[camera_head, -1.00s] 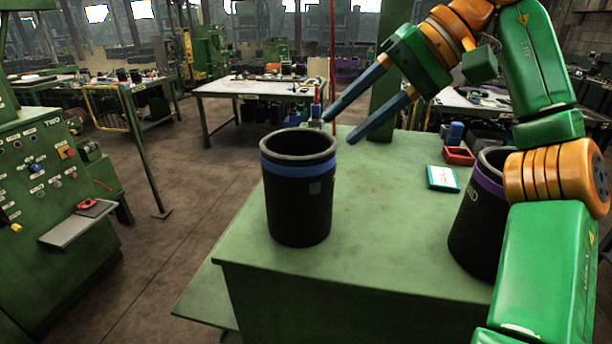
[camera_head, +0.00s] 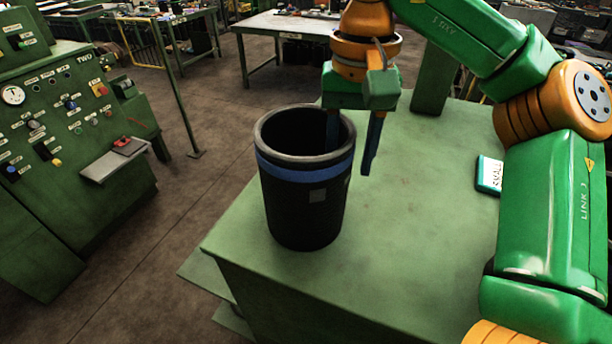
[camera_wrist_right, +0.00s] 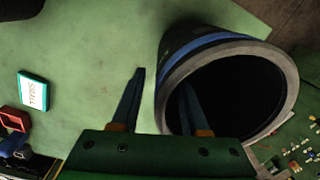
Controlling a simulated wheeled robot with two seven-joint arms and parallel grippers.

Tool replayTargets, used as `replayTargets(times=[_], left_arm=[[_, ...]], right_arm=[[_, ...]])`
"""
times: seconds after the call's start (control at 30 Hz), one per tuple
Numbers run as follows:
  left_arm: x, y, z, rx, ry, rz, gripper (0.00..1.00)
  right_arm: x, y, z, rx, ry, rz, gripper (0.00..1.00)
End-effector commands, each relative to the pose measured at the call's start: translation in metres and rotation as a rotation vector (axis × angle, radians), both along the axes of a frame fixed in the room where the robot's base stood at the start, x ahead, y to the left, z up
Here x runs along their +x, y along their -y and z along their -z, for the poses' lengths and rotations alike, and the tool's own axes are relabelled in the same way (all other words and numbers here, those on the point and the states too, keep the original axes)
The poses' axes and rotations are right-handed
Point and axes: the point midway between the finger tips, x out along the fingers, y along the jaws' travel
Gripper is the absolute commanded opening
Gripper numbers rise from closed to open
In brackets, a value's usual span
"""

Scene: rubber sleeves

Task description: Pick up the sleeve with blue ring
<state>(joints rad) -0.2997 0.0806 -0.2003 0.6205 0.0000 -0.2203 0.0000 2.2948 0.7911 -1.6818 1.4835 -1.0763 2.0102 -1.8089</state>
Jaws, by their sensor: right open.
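The sleeve with blue ring (camera_head: 304,208) is a black open-topped cylinder with a blue band below its rim. It stands upright near the left edge of the green table. My right gripper (camera_head: 350,158) is open and points down at the sleeve's right wall. In the head view one finger reaches into the mouth and the other hangs outside. The right wrist view shows the sleeve's rim (camera_wrist_right: 290,88) between the fingers of my right gripper (camera_wrist_right: 162,92), with the wall not gripped. My left gripper is not in view.
The green table (camera_head: 420,215) is clear in the middle. A teal-and-white label block (camera_head: 490,174) lies to the right, and a red bin (camera_wrist_right: 14,119) shows in the right wrist view. A control console (camera_head: 70,130) stands across the floor at left.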

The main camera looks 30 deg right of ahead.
Motion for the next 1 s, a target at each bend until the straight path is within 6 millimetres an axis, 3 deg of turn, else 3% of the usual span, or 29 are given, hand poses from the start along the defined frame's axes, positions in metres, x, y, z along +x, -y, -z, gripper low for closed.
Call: replayTargets(times=[0.03,0.2,0.43,0.47,0.6,0.63,1.0], left_arm=[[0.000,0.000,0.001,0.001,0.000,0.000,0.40],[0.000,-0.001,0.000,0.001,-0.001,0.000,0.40],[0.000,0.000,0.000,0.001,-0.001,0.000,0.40],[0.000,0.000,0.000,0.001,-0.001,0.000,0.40],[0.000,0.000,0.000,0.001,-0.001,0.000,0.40],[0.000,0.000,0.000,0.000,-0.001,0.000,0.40],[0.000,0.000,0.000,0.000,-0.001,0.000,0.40]], right_arm=[[0.001,-0.001,0.011,0.002,-0.007,-0.003,0.45],[0.001,-0.001,0.029,0.002,-0.003,-0.002,0.45],[0.002,0.000,0.032,0.001,0.001,0.001,0.45],[0.002,0.000,0.032,0.001,0.001,0.001,0.42],[0.002,0.000,0.032,0.001,0.001,0.000,0.04],[0.002,0.000,0.032,0.001,0.001,0.000,0.00],[0.002,0.000,0.031,0.001,0.001,0.000,0.00]])
